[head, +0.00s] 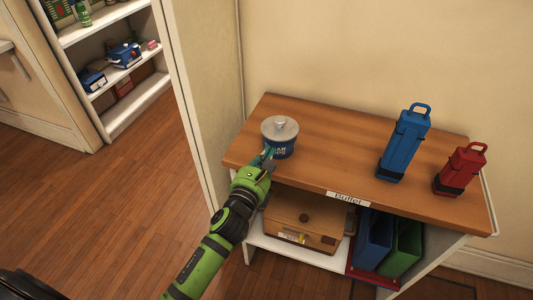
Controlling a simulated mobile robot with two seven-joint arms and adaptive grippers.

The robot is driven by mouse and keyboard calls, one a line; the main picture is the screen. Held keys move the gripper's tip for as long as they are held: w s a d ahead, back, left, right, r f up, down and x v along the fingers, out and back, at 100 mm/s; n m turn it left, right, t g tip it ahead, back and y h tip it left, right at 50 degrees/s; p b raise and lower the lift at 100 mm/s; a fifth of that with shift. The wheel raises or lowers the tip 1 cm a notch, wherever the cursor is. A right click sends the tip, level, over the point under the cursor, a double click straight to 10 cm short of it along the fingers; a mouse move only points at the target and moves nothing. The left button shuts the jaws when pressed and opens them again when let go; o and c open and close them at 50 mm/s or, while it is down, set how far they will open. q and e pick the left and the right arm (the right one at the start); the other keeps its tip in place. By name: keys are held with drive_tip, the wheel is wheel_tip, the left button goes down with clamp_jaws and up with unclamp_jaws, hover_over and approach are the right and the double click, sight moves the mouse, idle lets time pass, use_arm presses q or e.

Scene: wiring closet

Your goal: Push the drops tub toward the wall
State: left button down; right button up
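The drops tub (281,147) is a round blue tub with a grey lid and a small knob on top. It stands upright near the left end of the wooden tabletop, a little in from the front edge, with bare wood between it and the wall. White lettering on its front is partly hidden by my gripper. My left gripper (267,154) is at the tub's front left side, at or very near its surface. Whether it touches, and whether its fingers are open or shut, I cannot tell. My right gripper is not in view.
The wooden tabletop (332,160) also bears a blue lantern-like case (404,145) and a smaller red one (460,169) to the right. A brown box (303,220) and blue and green binders are below. The wall (340,60) runs behind.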

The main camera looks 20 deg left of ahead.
sight(271, 145)
use_arm(q)
drive_tip(key=shift+w, duration=0.15)
drive_tip(key=w, duration=0.3)
drive_tip(key=shift+w, duration=0.15)
idle(0.5)
